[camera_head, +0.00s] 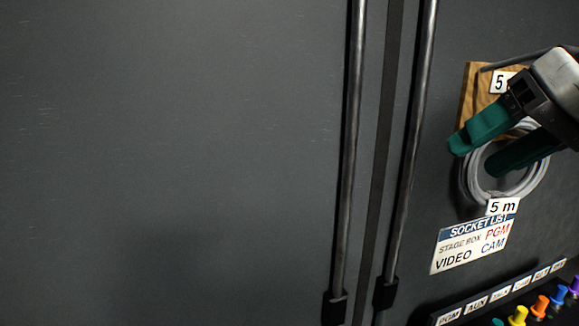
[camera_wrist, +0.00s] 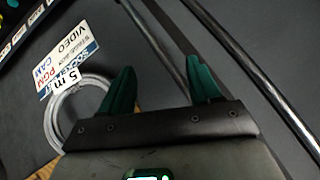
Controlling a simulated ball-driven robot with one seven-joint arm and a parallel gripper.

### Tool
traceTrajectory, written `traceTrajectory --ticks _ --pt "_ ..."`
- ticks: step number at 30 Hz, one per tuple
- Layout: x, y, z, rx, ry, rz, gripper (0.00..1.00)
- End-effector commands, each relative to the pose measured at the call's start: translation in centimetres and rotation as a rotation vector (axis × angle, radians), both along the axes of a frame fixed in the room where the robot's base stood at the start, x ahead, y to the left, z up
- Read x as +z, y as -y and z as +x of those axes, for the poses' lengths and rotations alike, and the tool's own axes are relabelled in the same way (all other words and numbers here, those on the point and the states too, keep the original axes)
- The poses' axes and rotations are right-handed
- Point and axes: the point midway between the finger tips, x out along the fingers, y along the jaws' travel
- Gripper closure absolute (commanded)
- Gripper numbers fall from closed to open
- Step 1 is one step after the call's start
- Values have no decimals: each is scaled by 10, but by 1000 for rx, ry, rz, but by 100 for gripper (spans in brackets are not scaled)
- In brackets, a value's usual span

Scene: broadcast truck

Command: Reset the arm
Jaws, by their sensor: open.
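My gripper (camera_head: 468,150) is at the right of the head view, with its two green fingers apart. It is in front of a coiled grey cable (camera_head: 469,183) that carries a "5 m" tag (camera_head: 502,206). The coil hangs at a wooden board (camera_head: 470,95) with a "5" label, partly hidden by my gripper. In the wrist view my gripper (camera_wrist: 162,85) shows both green fingers spread with nothing between them. The cable coil (camera_wrist: 52,125) is beside the left finger there; I cannot tell whether they touch.
A "SOCKET LIST" sign (camera_head: 472,243) is below the coil. A labelled strip (camera_head: 490,297) with coloured plugs, including a yellow one (camera_head: 518,316), is at the lower right. Two vertical metal rods (camera_head: 350,150) (camera_head: 414,150) run down the dark doors. The left door surface (camera_head: 170,150) is bare.

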Motion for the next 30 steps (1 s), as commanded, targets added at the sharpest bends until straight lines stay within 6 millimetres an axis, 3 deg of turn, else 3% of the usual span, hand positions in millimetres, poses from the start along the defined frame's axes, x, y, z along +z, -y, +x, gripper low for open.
traceTrajectory --ticks 8,14,23,30 --pt "-31 -4 25 32 76 111 37" --pt "-84 -5 46 15 128 201 37" --pt "-206 -10 49 -72 100 236 37" --pt "-325 -16 9 -140 -11 156 37"
